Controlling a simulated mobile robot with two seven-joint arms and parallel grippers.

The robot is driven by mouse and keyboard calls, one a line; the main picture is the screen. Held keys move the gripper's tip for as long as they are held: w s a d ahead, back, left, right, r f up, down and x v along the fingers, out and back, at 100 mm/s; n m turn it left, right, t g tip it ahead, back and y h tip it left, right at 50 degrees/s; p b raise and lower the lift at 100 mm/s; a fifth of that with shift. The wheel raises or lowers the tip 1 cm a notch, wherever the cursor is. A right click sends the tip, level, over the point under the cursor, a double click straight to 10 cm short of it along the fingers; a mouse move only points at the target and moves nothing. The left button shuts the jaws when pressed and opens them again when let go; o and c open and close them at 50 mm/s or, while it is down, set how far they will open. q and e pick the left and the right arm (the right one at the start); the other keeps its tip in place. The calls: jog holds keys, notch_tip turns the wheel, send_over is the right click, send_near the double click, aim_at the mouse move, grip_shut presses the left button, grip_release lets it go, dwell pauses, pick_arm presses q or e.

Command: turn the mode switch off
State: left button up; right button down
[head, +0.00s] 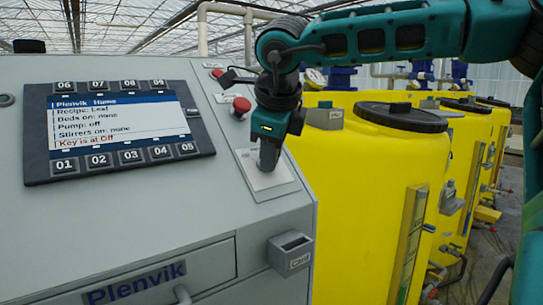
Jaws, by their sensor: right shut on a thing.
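The control panel's screen (115,128) reads "Plenvik Home", "Recipe: Leaf", "Beds on: none", "Pump: off", "Stirrers on: none" and, in red, "Key is at Off". My right gripper (269,160) points down at a light plate (264,177) on the sloping panel, right of the screen. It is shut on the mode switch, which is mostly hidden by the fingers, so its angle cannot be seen. My left gripper is not in view.
A red mushroom button (240,107) sits just above and left of my right gripper. A grey card holder (290,252) juts from the cabinet front. Yellow tanks (375,190) with black lids stand at the right.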

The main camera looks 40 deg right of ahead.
dwell(0.4)
jog(key=c, duration=1.2)
grip_release()
jog(key=v, duration=1.3)
jog(key=shift+s+a+f, duration=0.1)
jog(key=shift+a, duration=0.05)
